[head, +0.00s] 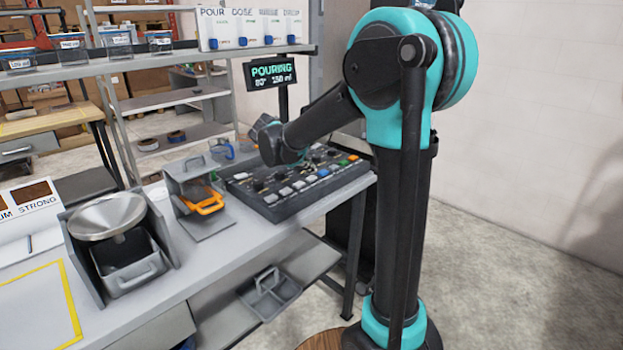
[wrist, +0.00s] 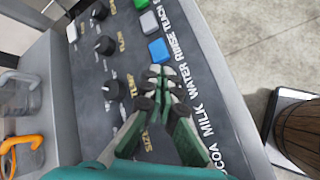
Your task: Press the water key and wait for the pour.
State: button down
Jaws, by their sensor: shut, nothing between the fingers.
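The dark key panel (head: 290,182) lies on the bench with rows of keys and knobs. In the wrist view its printed labels include COCOA, MILK, WATER, RINSE and TEACH. My gripper (wrist: 163,76) is shut and empty, its fingertips over the panel beside the WATER label (wrist: 184,75). They cover whatever key lies there, and I cannot see the contact. A blue key (wrist: 158,50) shows just beyond the tips. The small display (head: 271,72) reads POURING, with a temperature and what looks like 150 ml.
A grey dispenser bay with an orange-handled container (head: 205,202) stands left of the panel. A hopper with a metal funnel (head: 108,217) is further left. Dark knobs (wrist: 105,45) rise from the panel near my fingers. A shelf with labelled tubs (head: 69,43) runs above the bench.

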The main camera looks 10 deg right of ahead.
aim_at(310, 178)
jog(key=shift+r, duration=2.5)
jog(key=s+d+f+m, duration=0.1)
jog(key=s+f, duration=0.1)
jog(key=s+d+f+m+y, duration=0.1)
jog(key=s+f, duration=0.1)
jog(key=s+d+f+m+g, duration=0.1)
jog(key=s+d+f+m, duration=0.1)
jog(key=s, duration=0.1)
jog(key=s+f+m+y, duration=0.3)
jog(key=s+f+m, duration=0.3)
jog(key=s, duration=0.5)
jog(key=s+f+m+g+y, duration=0.1)
jog(key=s+f+m+y, duration=0.1)
jog(key=s+f+m, duration=0.5)
jog(key=s+f, duration=0.3)
jog(key=s, duration=0.2)
jog(key=shift+d+y, duration=0.3)
jog(key=shift+y, duration=0.1)
jog(key=shift+w, duration=0.1)
